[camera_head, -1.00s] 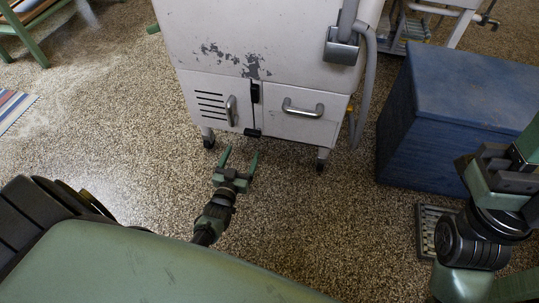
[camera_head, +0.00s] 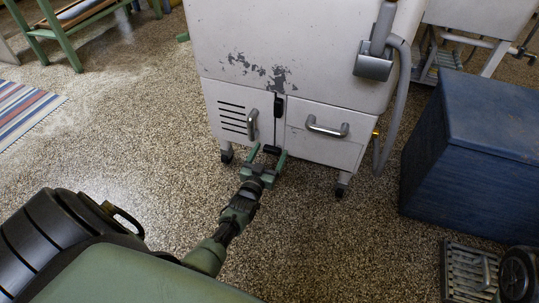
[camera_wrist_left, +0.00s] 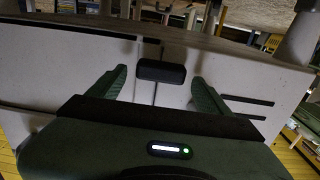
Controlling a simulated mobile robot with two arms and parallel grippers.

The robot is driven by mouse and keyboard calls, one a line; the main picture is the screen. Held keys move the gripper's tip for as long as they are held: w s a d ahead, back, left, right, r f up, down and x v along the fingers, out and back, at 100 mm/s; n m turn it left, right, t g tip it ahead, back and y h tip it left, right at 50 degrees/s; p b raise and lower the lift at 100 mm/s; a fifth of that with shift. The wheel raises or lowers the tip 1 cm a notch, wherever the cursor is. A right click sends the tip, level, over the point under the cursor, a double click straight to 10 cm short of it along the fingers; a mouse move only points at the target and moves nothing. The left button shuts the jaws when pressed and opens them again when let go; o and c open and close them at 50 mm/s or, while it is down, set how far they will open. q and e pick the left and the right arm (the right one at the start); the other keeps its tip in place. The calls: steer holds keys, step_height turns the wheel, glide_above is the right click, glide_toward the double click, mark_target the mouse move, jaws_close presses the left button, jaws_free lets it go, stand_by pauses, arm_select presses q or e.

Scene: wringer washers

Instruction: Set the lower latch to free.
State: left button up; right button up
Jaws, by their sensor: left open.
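The lower latch is a small black block (camera_head: 272,150) at the bottom of the white washer cabinet (camera_head: 300,70), at the seam between its two lower panels. It lies crosswise there. My left gripper (camera_head: 268,154) is open, with its two green fingers pointing at the cabinet's lower edge, one on each side of the latch. In the left wrist view the lower latch (camera_wrist_left: 161,71) shows between the open fingers of the left gripper (camera_wrist_left: 160,77). I cannot tell whether the fingers touch it. A second black latch (camera_head: 279,107) sits higher on the same seam. My right gripper is out of view.
Metal handles mark the left panel (camera_head: 252,125) and right panel (camera_head: 327,127). A grey hose (camera_head: 402,100) hangs at the cabinet's right. A blue chest (camera_head: 475,150) stands farther right, with a metal grate (camera_head: 468,270) on the floor before it. The speckled floor in front is clear.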

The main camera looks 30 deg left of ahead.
arm_select(q)
steer(key=c, duration=1.4)
steer(key=shift+o, duration=0.2)
